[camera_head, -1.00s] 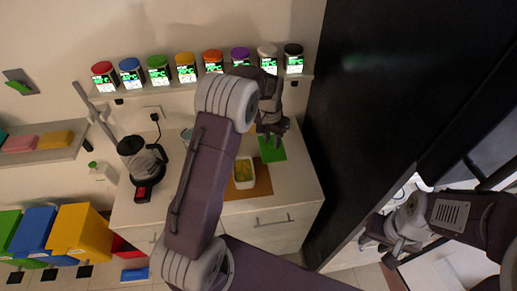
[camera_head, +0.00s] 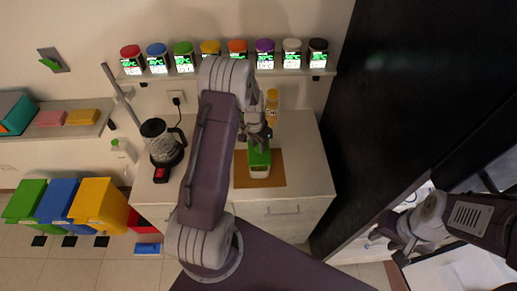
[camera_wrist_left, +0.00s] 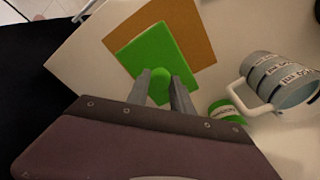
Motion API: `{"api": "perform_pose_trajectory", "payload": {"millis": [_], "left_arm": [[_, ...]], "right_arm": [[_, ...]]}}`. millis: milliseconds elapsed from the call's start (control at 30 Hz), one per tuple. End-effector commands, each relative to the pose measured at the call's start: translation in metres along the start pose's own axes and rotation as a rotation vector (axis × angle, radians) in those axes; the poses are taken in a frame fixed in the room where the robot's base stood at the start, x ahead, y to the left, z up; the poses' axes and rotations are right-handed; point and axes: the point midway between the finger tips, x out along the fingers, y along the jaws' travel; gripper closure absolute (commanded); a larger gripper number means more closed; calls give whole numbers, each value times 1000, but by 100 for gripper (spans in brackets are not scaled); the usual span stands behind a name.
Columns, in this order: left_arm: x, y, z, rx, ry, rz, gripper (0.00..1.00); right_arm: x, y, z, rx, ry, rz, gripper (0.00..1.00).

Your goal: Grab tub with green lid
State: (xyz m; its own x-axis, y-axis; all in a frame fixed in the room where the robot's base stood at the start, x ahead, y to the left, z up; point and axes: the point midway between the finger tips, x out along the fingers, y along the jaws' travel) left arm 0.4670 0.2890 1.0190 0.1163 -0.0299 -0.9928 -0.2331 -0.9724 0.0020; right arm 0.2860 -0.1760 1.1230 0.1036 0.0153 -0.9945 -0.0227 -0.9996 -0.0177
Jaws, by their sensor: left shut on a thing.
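A flat green lid (camera_head: 259,159) covers a pale tub (camera_head: 258,172) on a brown mat (camera_head: 243,180). In the left wrist view, the green lid (camera_wrist_left: 150,42) lies over the brown mat (camera_wrist_left: 196,22) and hides the tub below it. My left gripper (camera_head: 262,141) is above the lid, with its fingers (camera_wrist_left: 161,88) closed around the lid's round knob. I cannot tell whether the lid is fully seated. A green-lidded spice dispenser (camera_head: 184,60) stands on the wall shelf. My right gripper (camera_head: 392,243) is open and empty at the lower right.
A coffee pot (camera_head: 161,143) is on the left of the counter (camera_head: 300,165). A yellow bottle (camera_head: 272,100) stands behind. A tall dark cabinet (camera_head: 410,110) bounds the right side.

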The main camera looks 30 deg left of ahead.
Motion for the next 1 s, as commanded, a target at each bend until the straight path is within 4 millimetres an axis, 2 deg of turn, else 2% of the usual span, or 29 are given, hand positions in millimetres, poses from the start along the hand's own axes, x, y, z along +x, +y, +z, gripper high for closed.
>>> {"api": "perform_pose_trajectory", "payload": {"millis": [133,267,400,767,800,867,1000], "left_arm": [[4,-1,2,1,0,0,100],[26,0,5,-1,-3,2,100],[36,-1,5,1,1,-1,100],[43,-1,6,1,1,-1,100],[43,-1,6,0,1,-1,70],[42,-1,5,0,1,-1,53],[42,-1,5,0,1,0,51]], "right_arm": [[-2,0,0,0,0,0,62],[-12,0,-1,0,0,0,62],[-16,0,-2,0,0,0,62],[-8,0,-1,0,0,0,62],[-8,0,-1,0,0,0,62],[-9,0,-1,0,0,0,62],[-9,0,-1,0,0,0,62]]}}
